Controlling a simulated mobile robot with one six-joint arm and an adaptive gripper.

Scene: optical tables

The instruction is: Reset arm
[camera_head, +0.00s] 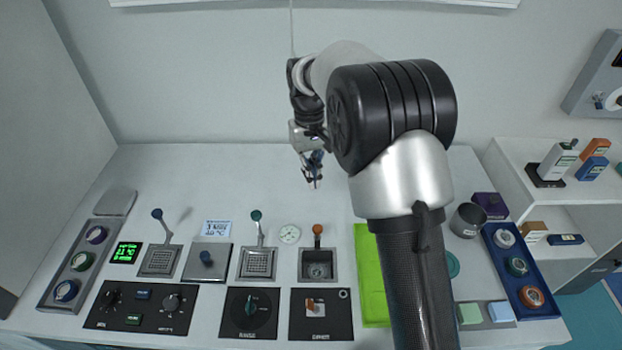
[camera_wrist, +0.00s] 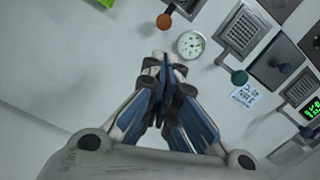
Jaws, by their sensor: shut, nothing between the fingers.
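My gripper (camera_head: 315,180) hangs above the back middle of the white table (camera_head: 200,170), pointing down. Its fingers are shut with nothing between them. In the wrist view the closed fingertips (camera_wrist: 160,56) meet near the top middle, apart from everything on the table. My arm rises from the lower right of the head view and hides part of the table behind it.
Levers with blue, green and orange knobs (camera_head: 318,229) stand up near the gripper. A round dial (camera_head: 289,233) lies between two of them. Control panels (camera_head: 250,312) line the front. A green mat (camera_head: 368,270) and a grey cup (camera_head: 467,220) are at right. The back left is clear.

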